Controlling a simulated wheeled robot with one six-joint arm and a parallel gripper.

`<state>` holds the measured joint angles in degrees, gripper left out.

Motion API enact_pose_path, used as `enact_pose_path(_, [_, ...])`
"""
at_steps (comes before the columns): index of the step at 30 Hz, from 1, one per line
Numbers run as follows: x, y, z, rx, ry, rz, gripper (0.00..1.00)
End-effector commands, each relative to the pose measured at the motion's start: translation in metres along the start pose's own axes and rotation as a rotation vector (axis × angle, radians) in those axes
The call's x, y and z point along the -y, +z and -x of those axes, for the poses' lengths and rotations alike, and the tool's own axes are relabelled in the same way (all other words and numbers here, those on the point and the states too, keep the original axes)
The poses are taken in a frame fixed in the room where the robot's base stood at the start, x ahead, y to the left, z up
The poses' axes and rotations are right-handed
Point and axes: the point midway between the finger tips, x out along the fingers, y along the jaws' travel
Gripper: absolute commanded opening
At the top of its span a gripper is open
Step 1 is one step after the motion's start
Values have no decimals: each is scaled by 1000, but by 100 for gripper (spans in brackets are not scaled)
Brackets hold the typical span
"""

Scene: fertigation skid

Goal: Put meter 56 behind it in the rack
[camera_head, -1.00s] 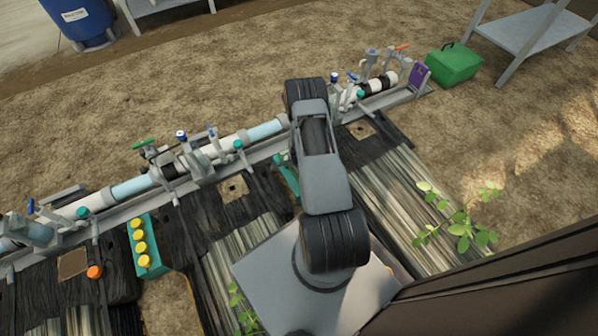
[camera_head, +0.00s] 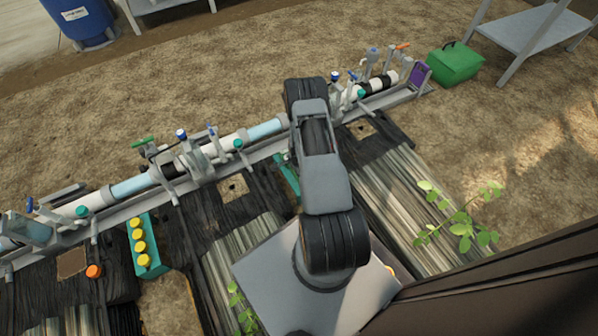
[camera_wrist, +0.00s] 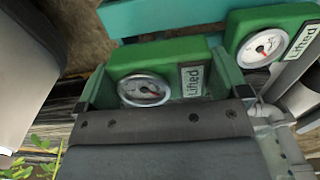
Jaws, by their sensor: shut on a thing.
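My gripper (camera_wrist: 162,78) shows in the wrist view, shut on a green meter (camera_wrist: 160,55) between its two jaws. This meter has a round white dial with a silver rim and a label reading "Lifted". A second green meter (camera_wrist: 272,30) with a dial and the same label is at the upper right, apart from my gripper. A teal rack-like bar (camera_wrist: 165,16) runs behind the held meter. I cannot read the number 56 on either meter. In the head view my arm hides the gripper and the held meter; part of a teal rack (camera_head: 285,174) shows beside the arm.
The pipe line (camera_head: 215,148) with valves and clamps crosses the head view. A teal holder (camera_head: 154,262) with several yellow-capped bottles is at lower left. A green box (camera_head: 455,64) is at upper right. A leafy plant (camera_head: 462,228) grows at the right.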

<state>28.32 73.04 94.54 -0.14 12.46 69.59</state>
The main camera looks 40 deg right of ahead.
Motion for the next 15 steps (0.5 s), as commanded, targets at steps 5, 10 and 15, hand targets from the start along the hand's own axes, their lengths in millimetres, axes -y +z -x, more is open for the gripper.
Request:
enact_pose_path(5, [0, 0, -7, 0, 0, 0, 67])
enact_pose_path(10, [0, 0, -12, 0, 0, 0, 67])
enact_pose_path(15, [0, 0, -17, 0, 0, 0, 67])
